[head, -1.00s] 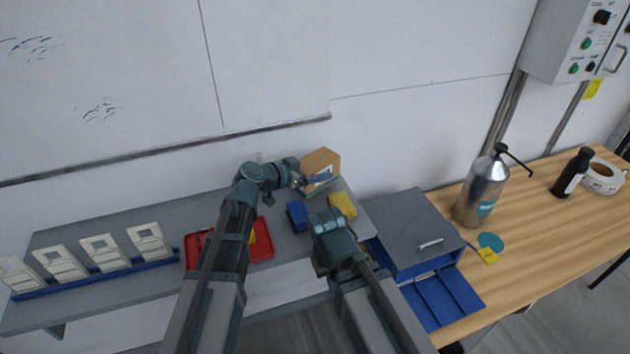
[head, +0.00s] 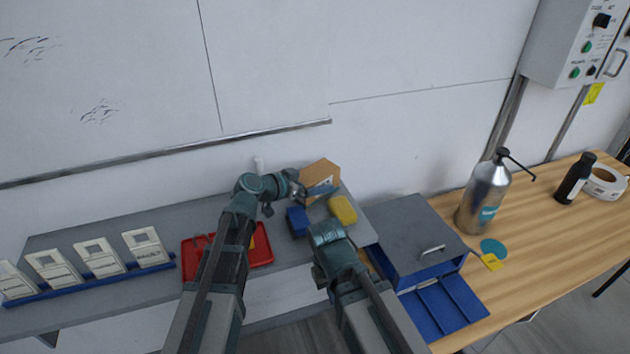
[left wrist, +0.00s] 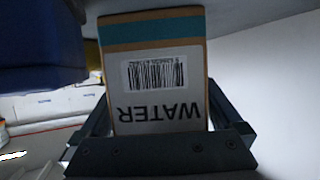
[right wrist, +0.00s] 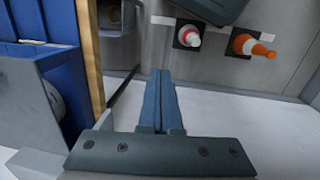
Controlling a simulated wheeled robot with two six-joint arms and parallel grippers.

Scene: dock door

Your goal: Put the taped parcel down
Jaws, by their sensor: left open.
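The taped parcel (head: 321,172) is a small brown box standing at the back right of the grey shelf. In the left wrist view the parcel (left wrist: 155,75) shows a teal tape band and a white label with a barcode and the word WATER, upside down. Its taped end meets the grey surface at the top of that picture. My left gripper (head: 312,191) is open, with its fingers on either side of the parcel; I cannot tell whether they touch it. My right gripper (right wrist: 160,100) is shut and empty, its fingers together; its tips are hidden in the head view.
A blue block (head: 297,222) and a yellow block (head: 342,209) stand close in front of the parcel. A red tray (head: 262,256) and a row of white card holders (head: 100,256) lie to the left. A grey cabinet (head: 405,225) with an open blue drawer stands right, beside a metal bottle (head: 482,200).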

